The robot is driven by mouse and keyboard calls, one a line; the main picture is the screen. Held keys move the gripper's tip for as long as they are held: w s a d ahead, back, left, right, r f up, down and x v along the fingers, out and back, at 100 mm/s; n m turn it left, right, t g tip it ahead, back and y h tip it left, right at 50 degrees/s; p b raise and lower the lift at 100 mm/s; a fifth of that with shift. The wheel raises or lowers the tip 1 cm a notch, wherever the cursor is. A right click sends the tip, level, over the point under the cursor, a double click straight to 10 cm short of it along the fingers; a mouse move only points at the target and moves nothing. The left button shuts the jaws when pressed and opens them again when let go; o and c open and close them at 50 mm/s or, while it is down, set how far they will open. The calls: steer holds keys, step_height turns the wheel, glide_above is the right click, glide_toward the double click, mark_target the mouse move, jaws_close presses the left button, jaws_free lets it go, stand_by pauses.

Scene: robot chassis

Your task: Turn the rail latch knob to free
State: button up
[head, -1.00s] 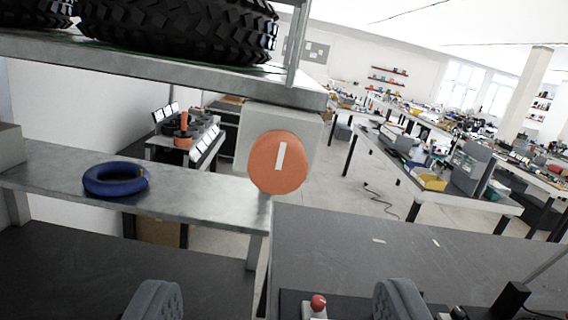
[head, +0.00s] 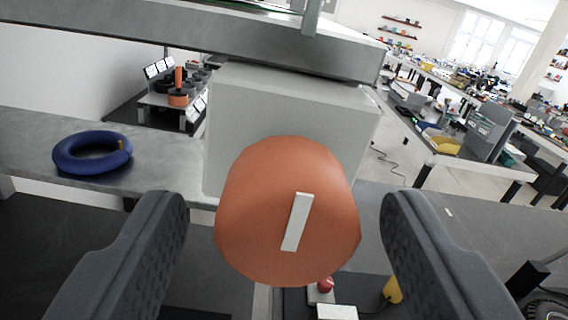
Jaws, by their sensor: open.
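The rail latch knob (head: 250,222) is a large round orange disc with a white bar mark (head: 297,222) on its face. The mark stands near upright, its top leaning slightly right. My gripper (head: 288,225) is open, one dark grey finger on each side of the knob. There is a gap between each finger and the knob in the picture. How far the fingertips are from the knob in depth is hard to tell.
A blue ring (head: 92,154) lies on the metal shelf at left. A metal beam (head: 300,52) runs above the box. A small red button (head: 325,284) and a yellow part (head: 393,290) are below the knob. Benches stand farther back at right.

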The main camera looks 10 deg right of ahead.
steer(key=shift+w, duration=0.7)
